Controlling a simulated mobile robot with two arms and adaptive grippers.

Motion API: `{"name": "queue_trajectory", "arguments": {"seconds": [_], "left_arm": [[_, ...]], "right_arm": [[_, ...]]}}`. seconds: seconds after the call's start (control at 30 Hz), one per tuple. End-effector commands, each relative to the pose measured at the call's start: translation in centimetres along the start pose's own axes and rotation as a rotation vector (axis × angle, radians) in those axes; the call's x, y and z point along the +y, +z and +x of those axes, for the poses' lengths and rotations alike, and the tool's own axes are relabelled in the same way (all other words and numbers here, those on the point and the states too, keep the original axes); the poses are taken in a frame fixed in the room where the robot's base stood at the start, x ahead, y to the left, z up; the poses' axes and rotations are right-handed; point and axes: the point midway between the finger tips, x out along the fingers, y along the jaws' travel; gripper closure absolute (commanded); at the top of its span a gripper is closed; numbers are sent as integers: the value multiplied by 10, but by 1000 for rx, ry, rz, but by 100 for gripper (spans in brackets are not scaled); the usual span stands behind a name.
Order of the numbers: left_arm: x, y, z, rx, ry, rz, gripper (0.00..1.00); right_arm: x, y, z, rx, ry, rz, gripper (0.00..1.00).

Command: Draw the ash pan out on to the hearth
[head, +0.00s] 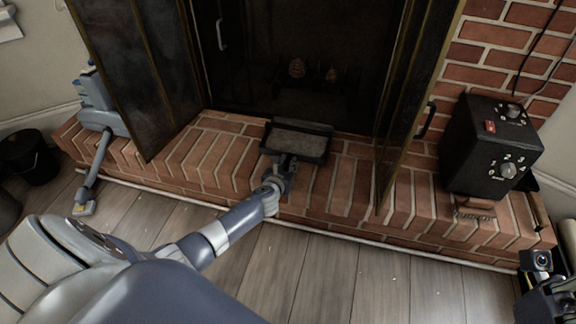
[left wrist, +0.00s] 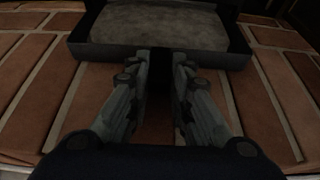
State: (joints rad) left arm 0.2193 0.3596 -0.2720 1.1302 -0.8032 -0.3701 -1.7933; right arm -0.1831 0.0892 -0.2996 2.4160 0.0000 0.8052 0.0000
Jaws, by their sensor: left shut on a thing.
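The ash pan (head: 318,156) is a dark, shallow rectangular tray with grey ash in it. It lies on the brick hearth (head: 225,150) in front of the dark firebox opening, and its far edge is close to that opening. The pan's front wall also shows in the left wrist view (left wrist: 105,52). My left gripper (head: 284,163) is at the middle of the pan's front side, shut on the pan's front; its fingers hide the part they grip. Its two fingers show in the left wrist view (left wrist: 160,60). My right gripper (head: 546,288) is partly in view at the lower right, its jaws unclear.
Glass doors stand open at the left (head: 130,70) and right (head: 405,110) of the firebox. A black box with dials (head: 480,150) stands on the hearth's right end. A grey-blue appliance (head: 98,115) is at its left end. Bare brick lies before the pan.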

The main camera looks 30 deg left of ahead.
Motion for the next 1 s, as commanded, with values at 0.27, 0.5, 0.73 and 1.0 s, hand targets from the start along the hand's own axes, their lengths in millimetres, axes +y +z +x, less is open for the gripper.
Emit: {"name": "queue_trajectory", "arguments": {"seconds": [0.27,0.5,0.73,1.0], "left_arm": [[0,0,0,0,0,0,60],[0,0,0,0,0,0,57],[1,0,-5,-1,1,1,57],[1,-1,-38,0,-1,2,57]], "right_arm": [[0,0,0,0,5,0,100],[1,0,0,2,11,0,100],[1,1,-1,-3,7,0,100],[1,0,0,-1,5,0,100]]}}
